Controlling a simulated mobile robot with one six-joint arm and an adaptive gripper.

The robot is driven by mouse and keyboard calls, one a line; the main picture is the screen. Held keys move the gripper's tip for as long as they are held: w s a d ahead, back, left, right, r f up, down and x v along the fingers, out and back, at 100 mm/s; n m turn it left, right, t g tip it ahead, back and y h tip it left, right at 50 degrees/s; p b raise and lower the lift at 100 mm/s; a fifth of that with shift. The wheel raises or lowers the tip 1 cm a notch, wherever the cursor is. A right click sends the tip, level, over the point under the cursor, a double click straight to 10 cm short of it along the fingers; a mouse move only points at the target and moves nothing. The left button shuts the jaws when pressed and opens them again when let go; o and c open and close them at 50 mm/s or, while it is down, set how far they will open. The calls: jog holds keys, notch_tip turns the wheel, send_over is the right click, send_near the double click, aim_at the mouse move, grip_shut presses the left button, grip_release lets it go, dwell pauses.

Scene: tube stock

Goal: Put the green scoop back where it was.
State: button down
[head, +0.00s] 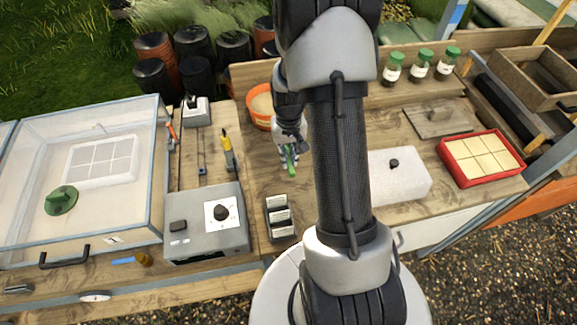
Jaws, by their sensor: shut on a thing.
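The green scoop (292,172) shows as a small green piece at the fingers of my gripper (289,160). My gripper is shut on it, over the wooden bench top, right of and nearer than the orange tub (251,116). The tub holds a pale tan material. The fingers hide part of the scoop, and I cannot tell how high it is above the bench. My arm hides the middle of the bench.
A black holder with pale labels (270,222) stands near the front edge. A grey box with a dial (180,248) is to its left, beside a clear-lidded case (120,222). A white block (410,182), red tray (453,163) and green-lidded jars (420,68) stand right.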

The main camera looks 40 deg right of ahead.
aim_at(289, 158)
jog(key=shift+f+b, duration=0.6)
jog(key=shift+f, duration=1.65)
jog(key=shift+f, duration=0.15)
jog(key=c, duration=1.6)
grip_release()
notch_tip(289, 158, up, 12)
jog(key=p, duration=0.3)
jog(key=a+r+n+t, duration=0.1)
jog(key=a+r, duration=0.5)
jog(key=r, duration=0.4)
jog(key=s+a+r+n+t, duration=0.3)
jog(key=s+a+r, duration=0.9)
jog(key=s, duration=0.4)
jog(key=shift+s+a+r+n+t, duration=0.25)
jog(key=shift+a+r+n+t, duration=0.1)
jog(key=shift+a+n, duration=0.35)
